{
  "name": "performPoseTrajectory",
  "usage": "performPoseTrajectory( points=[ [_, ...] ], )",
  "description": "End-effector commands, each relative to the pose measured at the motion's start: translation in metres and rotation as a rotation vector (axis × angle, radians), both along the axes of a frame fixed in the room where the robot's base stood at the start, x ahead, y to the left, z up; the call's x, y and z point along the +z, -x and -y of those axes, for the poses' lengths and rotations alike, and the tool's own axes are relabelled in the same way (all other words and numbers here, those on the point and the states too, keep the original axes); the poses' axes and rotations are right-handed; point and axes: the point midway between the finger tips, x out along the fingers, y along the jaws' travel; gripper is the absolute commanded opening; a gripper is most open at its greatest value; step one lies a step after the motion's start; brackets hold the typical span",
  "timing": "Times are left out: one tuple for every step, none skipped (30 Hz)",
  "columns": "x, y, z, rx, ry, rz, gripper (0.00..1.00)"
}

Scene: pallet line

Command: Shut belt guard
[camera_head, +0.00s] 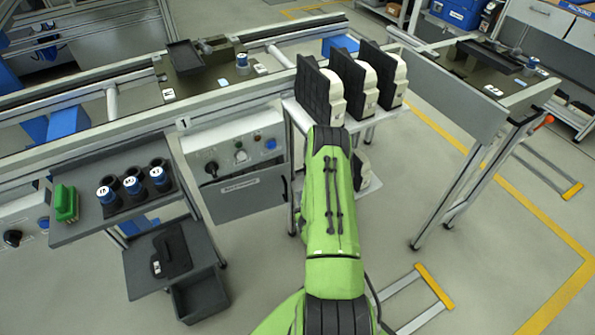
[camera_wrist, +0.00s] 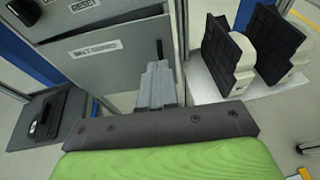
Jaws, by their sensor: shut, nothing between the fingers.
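The belt guard (camera_head: 240,195) is a grey panel with a "BELT GUARD" label, below the control box on the front of the line. In the wrist view the guard (camera_wrist: 110,65) fills the upper middle, with its upright dark handle (camera_wrist: 160,49) near its right edge. A narrow dark gap runs along its top; I cannot tell how far it stands open. My gripper (camera_wrist: 157,70) is shut and empty, just below the handle in the picture. I cannot tell if the fingertips touch the guard. In the head view my green arm hides the gripper.
A white shelf (camera_wrist: 208,92) with black-and-white blocks (camera_wrist: 215,45) stands close on the right. A dark tray (camera_wrist: 45,120) with a black item lies left of the guard. The control box (camera_head: 235,145) with knobs sits above. Open floor lies right of my arm.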

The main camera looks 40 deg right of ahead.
Motion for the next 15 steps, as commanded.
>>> performPoseTrajectory(
  points=[
    [0.006,-0.005,0.000,0.005,0.004,-0.003,0.00],
    [0.006,-0.007,0.001,0.004,0.002,-0.004,0.00],
    [0.006,-0.011,0.003,0.006,0.005,-0.003,0.00],
    [0.006,-0.014,0.004,0.009,0.006,-0.002,0.00],
    [0.006,-0.017,0.005,0.014,0.008,0.001,0.00],
    [0.001,-0.024,0.008,0.014,0.009,0.007,0.00],
    [-0.004,-0.031,0.011,0.013,0.008,0.009,0.00],
    [-0.008,-0.037,0.014,0.012,0.008,0.007,0.00],
    [-0.011,-0.044,0.017,0.010,0.010,0.007,0.00],
    [-0.015,-0.050,0.019,0.012,0.008,0.004,0.00],
    [-0.017,-0.056,0.022,0.013,0.009,0.005,0.00],
    [-0.019,-0.064,0.025,0.012,0.010,0.007,0.00],
    [-0.022,-0.070,0.027,0.014,0.009,0.004,0.00],
    [-0.024,-0.075,0.029,0.014,0.010,0.001,0.00],
    [-0.026,-0.084,0.032,0.014,0.011,0.003,0.00]
  ],
)
